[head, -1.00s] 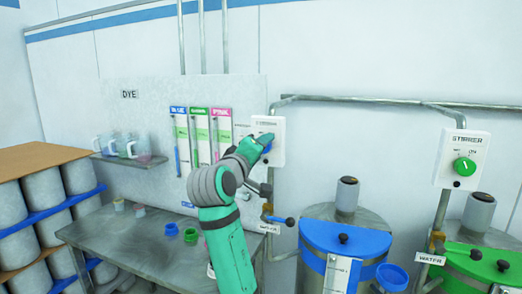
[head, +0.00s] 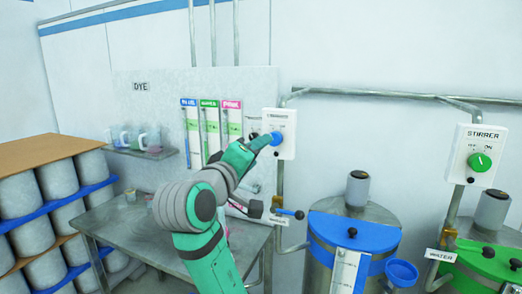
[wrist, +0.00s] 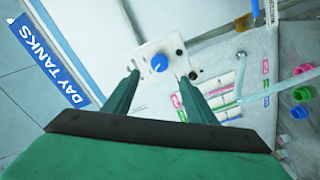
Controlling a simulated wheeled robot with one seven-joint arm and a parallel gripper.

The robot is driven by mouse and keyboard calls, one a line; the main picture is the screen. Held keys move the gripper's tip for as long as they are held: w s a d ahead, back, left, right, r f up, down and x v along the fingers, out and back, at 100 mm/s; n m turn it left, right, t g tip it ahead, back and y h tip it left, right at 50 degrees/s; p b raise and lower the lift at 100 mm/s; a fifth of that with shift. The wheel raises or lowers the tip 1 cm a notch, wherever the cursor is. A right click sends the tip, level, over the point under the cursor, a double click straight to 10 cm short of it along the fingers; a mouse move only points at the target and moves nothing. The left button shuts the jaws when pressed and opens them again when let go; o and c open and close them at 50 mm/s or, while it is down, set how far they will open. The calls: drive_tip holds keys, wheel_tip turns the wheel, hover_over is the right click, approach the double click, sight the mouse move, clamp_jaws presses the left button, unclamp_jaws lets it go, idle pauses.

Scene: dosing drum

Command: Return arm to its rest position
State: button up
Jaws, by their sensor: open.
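My arm reaches up to a white switch box (head: 288,126) with a blue knob (head: 277,138) on the back wall. My gripper (wrist: 159,76) is open and empty, with its two fingers apart. In the wrist view, the blue knob (wrist: 159,62) shows between and just beyond the fingertips, on the white box (wrist: 158,55). The fingers do not appear to grip the knob. In the head view, the fingertips overlap the knob area, so the exact gap cannot be told.
A steel table (head: 128,232) stands below my arm. Blue-lidded (head: 355,232) and green-lidded (head: 480,262) drums stand at the right, with pipes and a stirrer box (head: 474,155) above. Racked drums (head: 57,180) fill the left. A shelf (head: 140,152) holds jugs.

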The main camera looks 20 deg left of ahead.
drive_tip(key=shift+s, duration=0.15)
idle(0.3)
